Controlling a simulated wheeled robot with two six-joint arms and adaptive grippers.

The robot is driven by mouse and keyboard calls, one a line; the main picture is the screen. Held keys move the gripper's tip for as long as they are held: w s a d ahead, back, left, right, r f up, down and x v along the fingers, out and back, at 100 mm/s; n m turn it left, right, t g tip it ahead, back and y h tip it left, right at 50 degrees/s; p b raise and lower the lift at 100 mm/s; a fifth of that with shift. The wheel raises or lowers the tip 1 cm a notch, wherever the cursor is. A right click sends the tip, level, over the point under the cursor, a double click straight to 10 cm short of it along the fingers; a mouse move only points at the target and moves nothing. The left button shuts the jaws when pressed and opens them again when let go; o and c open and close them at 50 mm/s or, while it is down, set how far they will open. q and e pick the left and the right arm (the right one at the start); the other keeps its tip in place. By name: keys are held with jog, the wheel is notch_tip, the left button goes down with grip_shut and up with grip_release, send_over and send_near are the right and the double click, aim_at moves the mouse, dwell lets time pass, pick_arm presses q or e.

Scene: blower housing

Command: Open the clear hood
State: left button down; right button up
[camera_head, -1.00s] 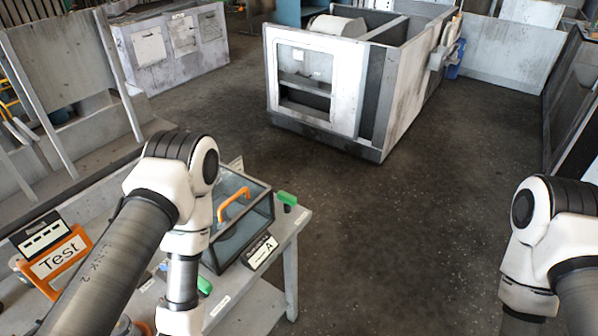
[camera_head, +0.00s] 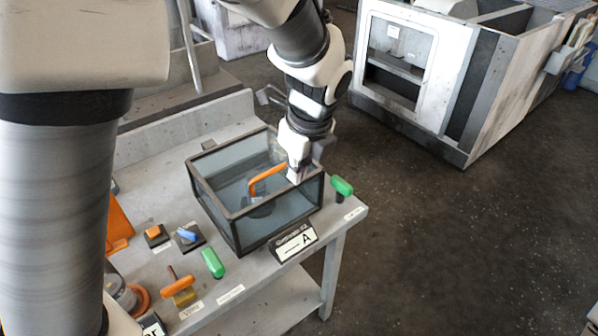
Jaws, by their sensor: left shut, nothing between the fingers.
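The clear hood (camera_head: 225,208) is a dark-framed box with see-through walls on the grey workbench, with an orange handle (camera_head: 266,178) showing at its top. The hood appears closed, but its clear panels make this hard to tell. My left gripper (camera_head: 297,176) points down over the hood's right part, close beside the right end of the handle. Its fingers are shut and empty; whether they touch the handle or hood cannot be told. My right gripper is out of view.
Green-handled items (camera_head: 212,263) (camera_head: 342,187), small orange and blue knobs (camera_head: 188,236) and an orange lever (camera_head: 177,286) sit around the hood on the bench (camera_head: 250,275). A large white machine (camera_head: 430,70) stands beyond open floor.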

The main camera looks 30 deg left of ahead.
aim_at(278, 187)
pick_arm(q)
jog(key=shift+m, duration=0.6)
jog(key=a+f, duration=0.1)
jog(key=w+a+f, duration=0.1)
jog(key=a+f, duration=0.1)
jog(key=a+f+b, duration=0.1)
jog(key=shift+w+a+f, duration=0.25)
jog(key=shift+a+f, duration=0.05)
jog(key=shift+f, duration=0.05)
jog(key=shift+a+r, duration=0.15)
jog(key=shift+a, duration=0.1)
jog(key=shift+w+d, duration=0.1)
